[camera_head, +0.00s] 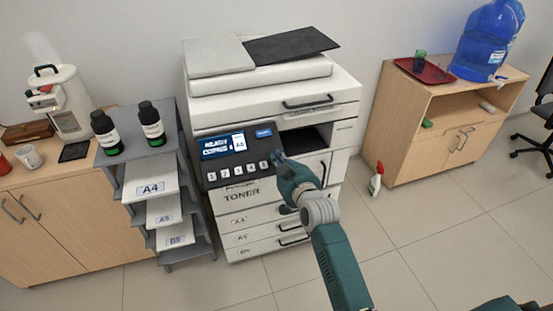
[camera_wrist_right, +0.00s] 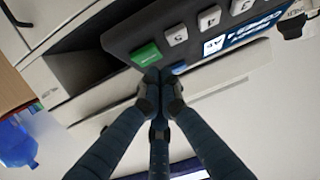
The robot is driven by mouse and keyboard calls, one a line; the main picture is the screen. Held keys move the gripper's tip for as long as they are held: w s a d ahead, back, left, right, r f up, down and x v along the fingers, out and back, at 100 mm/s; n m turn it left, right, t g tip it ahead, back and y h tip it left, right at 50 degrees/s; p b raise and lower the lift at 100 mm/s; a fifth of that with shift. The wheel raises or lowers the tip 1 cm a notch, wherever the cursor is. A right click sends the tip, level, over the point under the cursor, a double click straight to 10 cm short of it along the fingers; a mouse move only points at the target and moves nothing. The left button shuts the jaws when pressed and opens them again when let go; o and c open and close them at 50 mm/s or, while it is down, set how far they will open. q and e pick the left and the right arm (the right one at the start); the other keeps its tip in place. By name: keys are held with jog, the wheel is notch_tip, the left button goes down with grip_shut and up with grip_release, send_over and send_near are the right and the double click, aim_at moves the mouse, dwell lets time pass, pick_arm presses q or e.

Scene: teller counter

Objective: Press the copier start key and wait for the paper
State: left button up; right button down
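The white copier (camera_head: 262,105) stands against the wall with its dark control panel (camera_head: 210,166) facing me. Its lit display (camera_head: 221,146) sits above a row of white number keys, with a blue key (camera_head: 264,133) at its upper right. My right gripper (camera_head: 278,158) is at the panel's right end, and nothing shows in it. In the wrist view its fingers (camera_wrist_right: 157,76) are together, tips at the edge of the green key (camera_wrist_right: 146,54); I cannot tell whether they touch it. In the head view the gripper hides that key. The output slot (camera_head: 305,139) looks dark, with no paper visible. My left gripper is out of view.
A stepped paper rack labelled A4, A5 and B5 (camera_head: 150,189) stands left of the copier, with two dark bottles (camera_head: 104,133) on top. A wooden cabinet (camera_head: 400,130) with a water jug (camera_head: 490,40) is at right. A spray bottle (camera_head: 376,180) stands on the floor.

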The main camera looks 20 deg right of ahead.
jog(key=shift+f, duration=0.1)
dwell(0.4)
jog(key=shift+w+f, duration=0.25)
jog(key=shift+w+f+b, duration=0.2)
jog(key=shift+f+b, duration=0.15)
jog(key=shift+b, duration=0.05)
dwell(0.7)
dwell(0.3)
jog(key=shift+s+r+p, duration=0.5)
jog(key=shift+r+p, duration=0.2)
jog(key=shift+p, duration=0.35)
jog(key=s+r+p, duration=0.1)
jog(key=p, duration=0.1)
jog(key=r+p, duration=0.1)
jog(key=s+r+p, duration=0.1)
jog(key=r+p, duration=0.1)
jog(key=shift+s+r+p, duration=0.1)
jog(key=shift+s+p, duration=0.2)
jog(key=shift+p, duration=0.05)
